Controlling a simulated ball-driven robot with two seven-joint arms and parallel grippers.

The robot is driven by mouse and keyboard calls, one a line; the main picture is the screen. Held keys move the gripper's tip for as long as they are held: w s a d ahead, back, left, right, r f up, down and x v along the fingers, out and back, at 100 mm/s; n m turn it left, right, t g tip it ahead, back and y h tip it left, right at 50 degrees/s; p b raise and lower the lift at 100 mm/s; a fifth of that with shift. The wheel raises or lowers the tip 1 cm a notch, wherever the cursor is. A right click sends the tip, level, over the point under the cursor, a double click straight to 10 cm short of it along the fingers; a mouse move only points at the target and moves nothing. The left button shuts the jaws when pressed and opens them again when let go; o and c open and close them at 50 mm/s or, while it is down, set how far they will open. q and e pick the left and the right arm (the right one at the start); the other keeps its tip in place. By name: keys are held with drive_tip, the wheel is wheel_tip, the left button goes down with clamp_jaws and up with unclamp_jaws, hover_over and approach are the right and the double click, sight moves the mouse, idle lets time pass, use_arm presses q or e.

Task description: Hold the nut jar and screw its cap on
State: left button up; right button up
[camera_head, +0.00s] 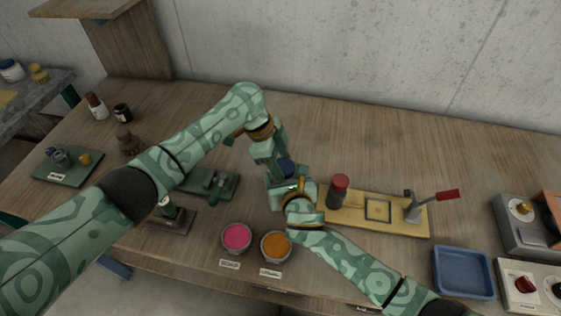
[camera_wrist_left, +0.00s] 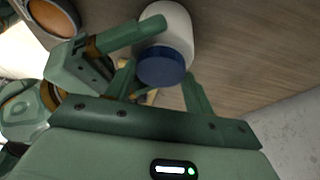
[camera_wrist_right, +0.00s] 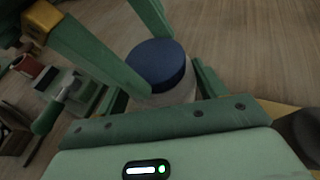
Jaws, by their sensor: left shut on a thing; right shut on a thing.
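The nut jar is white with a dark blue cap (camera_head: 286,167) and stands in the middle of the table, mostly hidden by my arms. In the left wrist view the white jar body (camera_wrist_left: 172,25) shows behind the cap (camera_wrist_left: 163,66). My left gripper (camera_wrist_left: 165,85) is shut on the cap, one finger on each side. My right gripper (camera_wrist_right: 172,88) is shut on the jar, below the cap (camera_wrist_right: 157,65). The cap sits on top of the jar; I cannot tell how tightly it is turned on.
Pink (camera_head: 237,237) and orange (camera_head: 276,246) bowls stand near the front edge. Right of the grippers are a red-capped container (camera_head: 339,188), a yellow board (camera_head: 400,225) with a red-handled lever (camera_head: 432,200), and a blue tray (camera_head: 463,272). The table behind is clear.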

use_arm(q)
drive_tip(key=m, duration=0.2)
drive_tip(key=w+m+g, duration=0.1)
drive_tip(key=shift+d+r+m+y, duration=0.1)
drive_tip(key=shift+r+m+y, duration=0.05)
drive_tip(key=shift+m+y, duration=0.25)
use_arm(e)
drive_tip(key=shift+f, duration=0.1)
use_arm(q)
drive_tip(key=shift+s+m+g, duration=0.1)
drive_tip(key=shift+m+g, duration=0.2)
drive_tip(key=shift+m, duration=0.2)
drive_tip(key=shift+s+m, duration=0.2)
drive_tip(key=shift+m, duration=0.2)
use_arm(e)
drive_tip(key=shift+s, duration=0.1)
use_arm(q)
drive_tip(key=o, duration=0.9)
drive_tip(key=shift+o, duration=0.2)
drive_tip(key=shift+s, duration=0.1)
use_arm(e)
drive_tip(key=shift+d, duration=0.1)
use_arm(q)
drive_tip(key=shift+r, duration=2.1)
